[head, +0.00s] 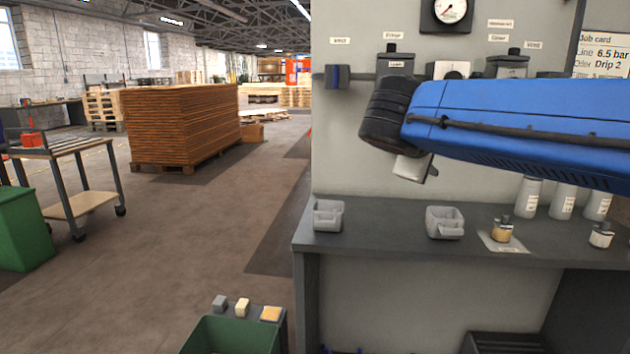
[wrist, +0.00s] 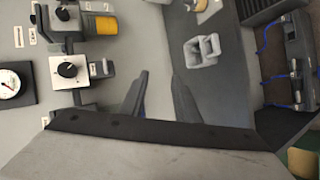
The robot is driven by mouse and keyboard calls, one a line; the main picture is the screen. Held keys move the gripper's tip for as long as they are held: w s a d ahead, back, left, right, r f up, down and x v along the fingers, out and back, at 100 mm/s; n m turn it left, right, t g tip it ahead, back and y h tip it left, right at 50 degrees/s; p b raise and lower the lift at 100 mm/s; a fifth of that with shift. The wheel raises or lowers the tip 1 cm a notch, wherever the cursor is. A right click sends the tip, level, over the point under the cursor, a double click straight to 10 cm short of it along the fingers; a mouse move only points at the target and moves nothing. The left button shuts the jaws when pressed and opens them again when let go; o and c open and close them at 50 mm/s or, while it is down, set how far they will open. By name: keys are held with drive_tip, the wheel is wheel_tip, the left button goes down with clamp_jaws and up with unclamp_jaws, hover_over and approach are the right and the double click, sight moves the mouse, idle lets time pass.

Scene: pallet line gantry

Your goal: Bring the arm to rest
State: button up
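My blue arm (head: 530,115) reaches in from the right in the head view, across the front of the grey wall panel. Its black wrist joint (head: 388,115) is bent, and a pale grey part of the hand (head: 411,168) hangs below it, above the bench. The fingertips are hidden in the head view. In the wrist view, the two dark fingers of my gripper (wrist: 160,78) stand apart, with nothing seen between them. The panel and bench edge lie beyond them. No contact with anything shows.
The bench (head: 385,241) below holds two grey trays, one at left (head: 328,216), plus small fittings and white bottles (head: 562,202). The panel carries a gauge (head: 449,10) and several units. A green bin (head: 230,336) stands at front. The floor (head: 200,225) at left is open.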

drive_tip(key=s+d+f+m+g+y, duration=0.1)
drive_tip(key=s+d+f+m+g, duration=0.15)
drive_tip(key=s+f, duration=0.45)
drive_tip(key=s+d+f+m+g+y, duration=0.15)
drive_tip(key=s+d+f, duration=0.25)
drive_tip(key=f, duration=0.4)
drive_tip(key=s+a+f+m+g+y, duration=0.1)
drive_tip(key=s+f+m+y, duration=0.4)
drive_tip(key=s+f, duration=0.8)
wheel_tip(320, 180, down, 2)
drive_tip(key=shift+s+a+f, duration=0.15)
drive_tip(key=shift+s+a, duration=0.05)
drive_tip(key=shift+a, duration=0.5)
